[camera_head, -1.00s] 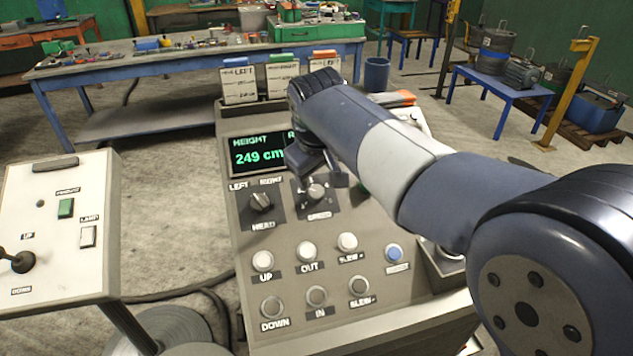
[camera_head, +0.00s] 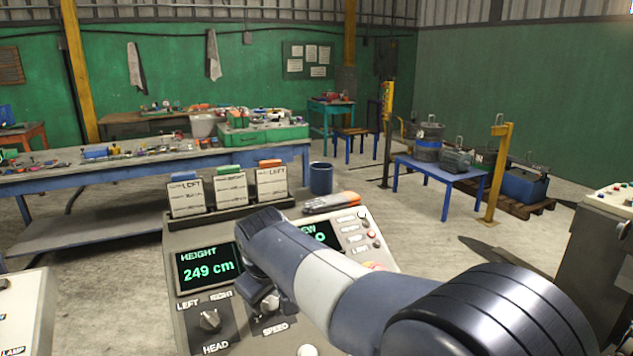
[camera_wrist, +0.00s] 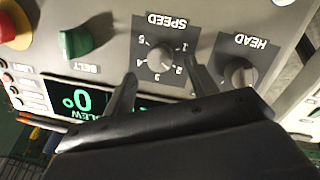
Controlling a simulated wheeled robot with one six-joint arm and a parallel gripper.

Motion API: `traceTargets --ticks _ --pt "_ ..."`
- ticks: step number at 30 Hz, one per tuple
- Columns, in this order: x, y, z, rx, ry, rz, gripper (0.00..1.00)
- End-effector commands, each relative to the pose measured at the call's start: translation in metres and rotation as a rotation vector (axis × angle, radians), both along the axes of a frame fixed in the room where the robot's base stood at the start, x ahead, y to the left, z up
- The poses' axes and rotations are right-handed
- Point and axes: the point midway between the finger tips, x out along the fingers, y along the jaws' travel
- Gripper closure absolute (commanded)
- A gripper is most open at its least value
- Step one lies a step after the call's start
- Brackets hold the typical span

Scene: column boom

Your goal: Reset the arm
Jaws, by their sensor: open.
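My arm reaches over a grey control console (camera_head: 190,240) in the head view. My gripper (camera_wrist: 160,69) is open in the wrist view, its two fingers on either side of the SPEED knob (camera_wrist: 160,58). I cannot tell whether the fingers touch the knob. The head view shows the gripper (camera_head: 264,298) low over the SPEED label, partly hidden by my arm. The HEAD knob (camera_head: 209,319) is to its left. The HEIGHT display (camera_head: 208,267) reads 249 cm. The SLEW display (camera_head: 318,236) is partly hidden by my arm; the wrist view shows a 0 on it.
In the wrist view a green BELT knob (camera_wrist: 76,42) and a red button (camera_wrist: 12,22) are near the gripper. Card holders (camera_head: 230,193) stand at the console's back edge. A blue workbench (camera_head: 150,172) and a small blue table (camera_head: 425,168) stand behind, with open floor between.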

Motion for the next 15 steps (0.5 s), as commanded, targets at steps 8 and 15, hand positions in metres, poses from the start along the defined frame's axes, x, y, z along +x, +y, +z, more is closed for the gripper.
traceTargets --ticks 8,15 --pt "0.02 0.003 -0.042 0.018 0.008 -0.034 0.45" --pt "0.02 0.004 -0.041 0.102 0.048 -0.184 0.45"
